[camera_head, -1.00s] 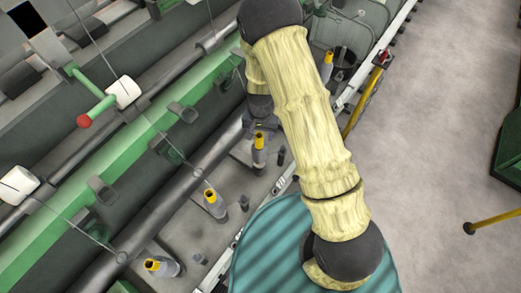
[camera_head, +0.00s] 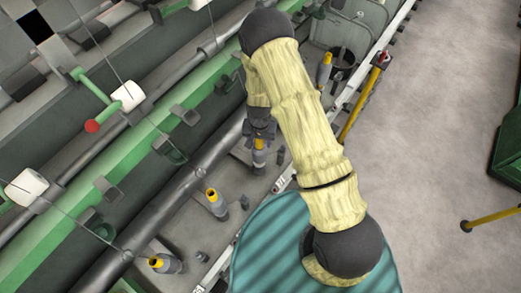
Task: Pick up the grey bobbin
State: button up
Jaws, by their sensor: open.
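Several grey bobbins with yellow tops stand along the machine. One grey bobbin (camera_head: 259,158) is directly below my gripper (camera_head: 259,138). My gripper is open, with its fingers at the yellow top of this bobbin and partly covering it. I cannot tell whether they touch it. Another grey bobbin (camera_head: 218,207) stands to the lower left, and one more (camera_head: 168,264) leans near the bottom edge. A further grey bobbin (camera_head: 325,72) stands at the upper right, beyond my arm.
A green rail (camera_head: 128,165) and a dark roller bar (camera_head: 185,200) run diagonally left of the bobbins. White spools (camera_head: 127,96) with thin threads hang over the rail. A dark cup (camera_head: 343,64) sits by the upper-right bobbin. Open floor (camera_head: 430,120) lies at right.

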jog(key=shift+c, duration=0.4)
grip_shut()
jog(key=shift+r, duration=0.1)
notch_tip(320, 180, up, 10)
jog(key=b, duration=0.2)
jog(key=shift+b, duration=0.4)
